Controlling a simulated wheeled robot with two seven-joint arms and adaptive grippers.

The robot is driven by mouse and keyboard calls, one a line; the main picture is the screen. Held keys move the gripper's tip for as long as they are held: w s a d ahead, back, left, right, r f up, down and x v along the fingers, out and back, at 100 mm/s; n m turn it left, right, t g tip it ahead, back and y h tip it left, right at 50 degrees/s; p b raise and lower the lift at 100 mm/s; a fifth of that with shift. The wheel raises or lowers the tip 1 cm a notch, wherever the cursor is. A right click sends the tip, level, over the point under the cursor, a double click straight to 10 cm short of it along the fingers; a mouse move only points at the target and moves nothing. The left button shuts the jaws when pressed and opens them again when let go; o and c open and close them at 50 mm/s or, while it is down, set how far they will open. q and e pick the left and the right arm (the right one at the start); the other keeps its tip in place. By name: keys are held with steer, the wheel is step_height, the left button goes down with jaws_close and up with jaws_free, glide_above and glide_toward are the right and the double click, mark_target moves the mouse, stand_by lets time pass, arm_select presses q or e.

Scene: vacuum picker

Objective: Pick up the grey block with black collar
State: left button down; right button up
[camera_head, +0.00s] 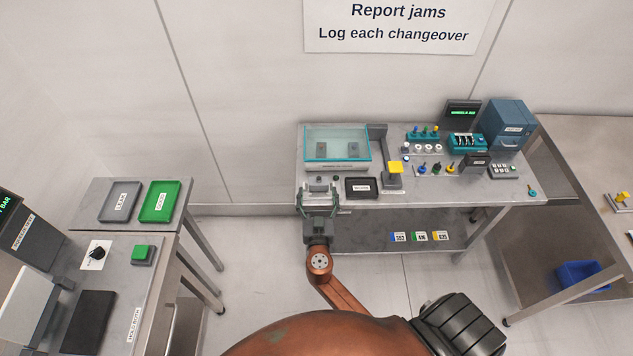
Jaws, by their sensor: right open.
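My right gripper (320,187) reaches over the left front edge of the grey workbench (440,193), its fingers pointing away from me. It is open. Small grey and dark parts show around its fingertips, too small to tell whether one is the grey block with black collar. Two grey blocks, a left one (321,149) and a right one (353,149), show inside the clear teal-edged case behind it. I cannot make out a black collar on either. My left gripper is not in view.
Green (160,202) and grey (120,202) trays sit on a left table.

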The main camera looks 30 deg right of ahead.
mark_target(319, 183)
steer(key=shift+w+d+r, duration=0.1)
steer(key=shift+w+d, duration=0.25)
steer(key=shift+w, duration=0.05)
steer(key=p+x, duration=0.1)
steer(key=x, duration=0.2)
steer(key=shift+w+d+r, duration=0.1)
steer(key=shift+w+d, duration=0.1)
steer(key=shift+d, duration=0.05)
steer(key=shift+w+d, duration=0.2)
steer(key=shift+w, duration=0.2)
steer(key=c, duration=0.9)
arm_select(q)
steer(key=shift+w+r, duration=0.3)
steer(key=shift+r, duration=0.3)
arm_select(e)
steer(key=c, duration=0.4)
